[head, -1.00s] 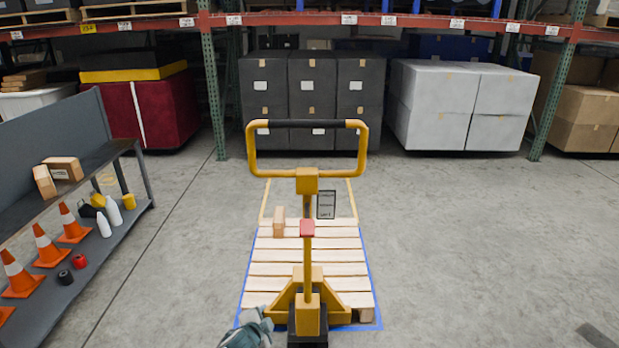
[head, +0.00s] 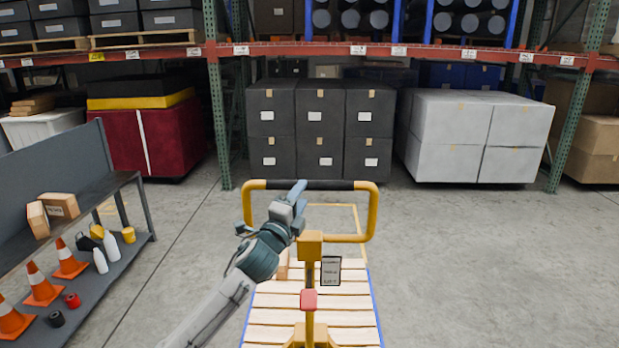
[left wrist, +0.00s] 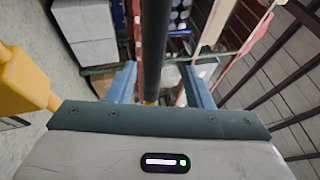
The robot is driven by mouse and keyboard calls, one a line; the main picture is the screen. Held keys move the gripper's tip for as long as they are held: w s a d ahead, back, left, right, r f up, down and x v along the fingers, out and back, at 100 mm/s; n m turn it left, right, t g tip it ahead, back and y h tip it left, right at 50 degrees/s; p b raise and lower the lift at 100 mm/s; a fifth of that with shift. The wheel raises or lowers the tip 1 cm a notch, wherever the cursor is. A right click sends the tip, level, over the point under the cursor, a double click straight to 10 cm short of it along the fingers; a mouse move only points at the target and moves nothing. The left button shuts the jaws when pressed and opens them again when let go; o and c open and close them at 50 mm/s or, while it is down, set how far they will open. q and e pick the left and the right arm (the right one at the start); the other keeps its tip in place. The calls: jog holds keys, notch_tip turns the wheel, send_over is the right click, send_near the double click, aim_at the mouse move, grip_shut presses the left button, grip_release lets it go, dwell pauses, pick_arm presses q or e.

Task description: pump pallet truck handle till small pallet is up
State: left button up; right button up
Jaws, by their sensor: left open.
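The yellow pallet truck handle (head: 373,215) stands upright in the middle of the head view, a loop with a black grip bar (head: 333,185) on top. Below it are the yellow shaft with a red part (head: 309,299) and the small wooden pallet (head: 350,318). My left gripper (head: 296,193) is at the bar, left of its middle. In the left wrist view the gripper (left wrist: 163,85) is open, and the black bar (left wrist: 154,45) passes between its blue fingers with gaps on both sides. Whether the pallet is off the floor cannot be told. My right gripper is out of view.
A grey shelf cart (head: 125,180) with orange cones (head: 41,286), bottles and small boxes stands at left. Racks with dark boxes (head: 320,125) and grey wrapped totes (head: 475,135) stand behind. The floor at right is clear.

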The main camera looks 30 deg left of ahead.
aim_at(309, 181)
pick_arm(q)
jog(key=p+x, duration=0.1)
jog(key=x, duration=0.4)
jog(key=shift+w+p, duration=0.25)
jog(key=shift+p, duration=0.1)
jog(key=shift+w, duration=0.25)
jog(key=shift+a, duration=0.1)
jog(key=c, duration=0.9)
grip_shut()
